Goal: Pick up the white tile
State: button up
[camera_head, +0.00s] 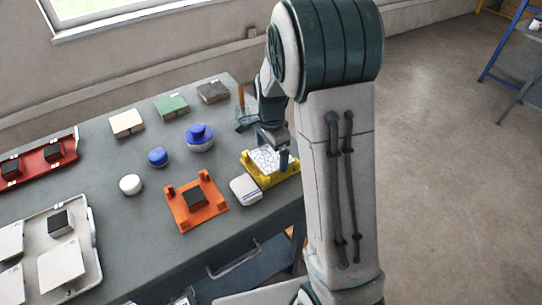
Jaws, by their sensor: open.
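A white tile with a cracked-looking pattern (265,158) sits on a yellow fixture (252,172) near the table's right end. My gripper (274,152) points down at this tile, open, with its fingers close to it. I cannot tell whether they touch it. My arm partly hides the fixture's right side. Other plain white tiles (62,266) lie in a white tray (93,245) at the lower left.
An orange fixture (182,214) holds a dark block, with a white rounded box (246,190) beside it. A white puck (131,184), blue round things (200,138) and stacked tile blocks (172,105) stand behind. A red tray (42,163) is at left. Grey table (115,225) shows between.

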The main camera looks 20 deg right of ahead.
jog(key=shift+f, duration=0.15)
jog(key=c, duration=0.8)
jog(key=shift+c, duration=0.2)
